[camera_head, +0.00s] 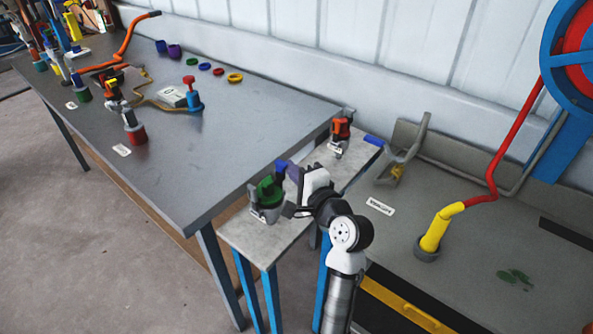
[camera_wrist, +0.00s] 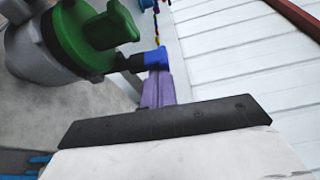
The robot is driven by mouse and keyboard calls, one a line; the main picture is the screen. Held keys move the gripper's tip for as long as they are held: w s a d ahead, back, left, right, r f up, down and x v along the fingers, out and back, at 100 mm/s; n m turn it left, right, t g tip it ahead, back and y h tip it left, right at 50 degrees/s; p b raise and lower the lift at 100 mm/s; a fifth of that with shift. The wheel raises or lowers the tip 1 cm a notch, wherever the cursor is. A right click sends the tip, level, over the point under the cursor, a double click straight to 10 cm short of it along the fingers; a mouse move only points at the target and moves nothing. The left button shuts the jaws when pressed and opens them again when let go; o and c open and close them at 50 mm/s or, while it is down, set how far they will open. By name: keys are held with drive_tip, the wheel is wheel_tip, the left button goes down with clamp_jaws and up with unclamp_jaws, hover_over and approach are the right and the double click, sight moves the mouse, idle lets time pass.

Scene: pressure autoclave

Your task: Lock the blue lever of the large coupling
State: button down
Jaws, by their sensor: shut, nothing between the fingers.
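The large coupling (camera_head: 266,212) stands upright on the small light-topped table, a grey body with a green cap (camera_head: 268,188). Its blue lever (camera_head: 281,167) sticks out at the back right of the cap. In the wrist view the green cap (camera_wrist: 88,38) is at upper left and the blue lever (camera_wrist: 152,60) points right. My gripper (camera_head: 293,173) is shut and empty, its purple fingers right beside the blue lever. In the wrist view the fingertips (camera_wrist: 158,80) meet the lever's end in the picture; I cannot tell whether they touch.
A smaller coupling with an orange-red top (camera_head: 341,128) stands at the back of the small table (camera_head: 245,235). A large grey table (camera_head: 200,140) with several fittings is on the left. A grey bench (camera_head: 470,270) with a yellow-ended red hose (camera_head: 436,232) is on the right.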

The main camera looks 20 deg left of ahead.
drive_tip(key=shift+s+a, duration=0.15)
drive_tip(key=shift+s, duration=0.15)
idle(0.5)
